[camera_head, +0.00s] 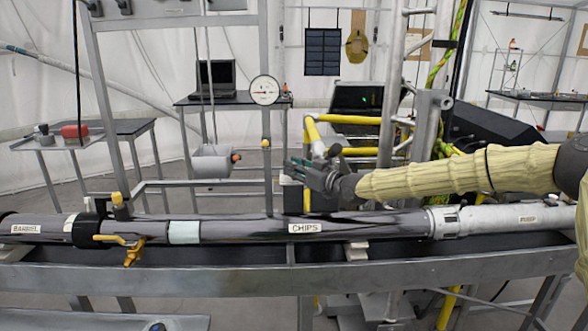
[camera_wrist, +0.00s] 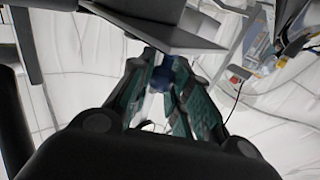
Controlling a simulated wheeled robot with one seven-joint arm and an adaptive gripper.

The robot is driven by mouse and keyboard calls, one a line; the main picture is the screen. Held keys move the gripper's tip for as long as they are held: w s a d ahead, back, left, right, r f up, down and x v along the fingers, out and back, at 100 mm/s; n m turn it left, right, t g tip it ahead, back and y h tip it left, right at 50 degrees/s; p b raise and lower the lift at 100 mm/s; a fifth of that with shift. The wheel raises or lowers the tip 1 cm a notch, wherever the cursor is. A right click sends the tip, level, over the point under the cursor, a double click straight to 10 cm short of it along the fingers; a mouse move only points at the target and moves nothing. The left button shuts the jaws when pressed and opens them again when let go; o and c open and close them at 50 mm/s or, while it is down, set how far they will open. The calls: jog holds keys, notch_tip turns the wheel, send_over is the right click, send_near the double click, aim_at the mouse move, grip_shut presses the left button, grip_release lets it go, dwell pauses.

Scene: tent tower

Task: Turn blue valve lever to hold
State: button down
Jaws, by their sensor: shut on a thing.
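My gripper (camera_head: 305,170) reaches in from the right on my sleeved arm, above the long dark pipe. In the wrist view my gripper's two green-padded fingers (camera_wrist: 166,85) close around a small dark blue piece (camera_wrist: 162,76), which I take to be the blue valve lever. Most of the lever is hidden between the fingers, so its angle cannot be told. In the head view the lever is not clearly visible at the fingertips.
The long pipe (camera_head: 250,228), labelled CHIPS and BARREL, lies across the front on a metal frame (camera_head: 200,275). A yellow valve handle (camera_head: 131,252) sits at its left. A round gauge (camera_head: 264,90) and yellow rails (camera_head: 350,120) stand behind the gripper.

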jog(key=c, duration=1.3)
grip_release()
jog(key=shift+c, duration=0.2)
jog(key=v, duration=1.2)
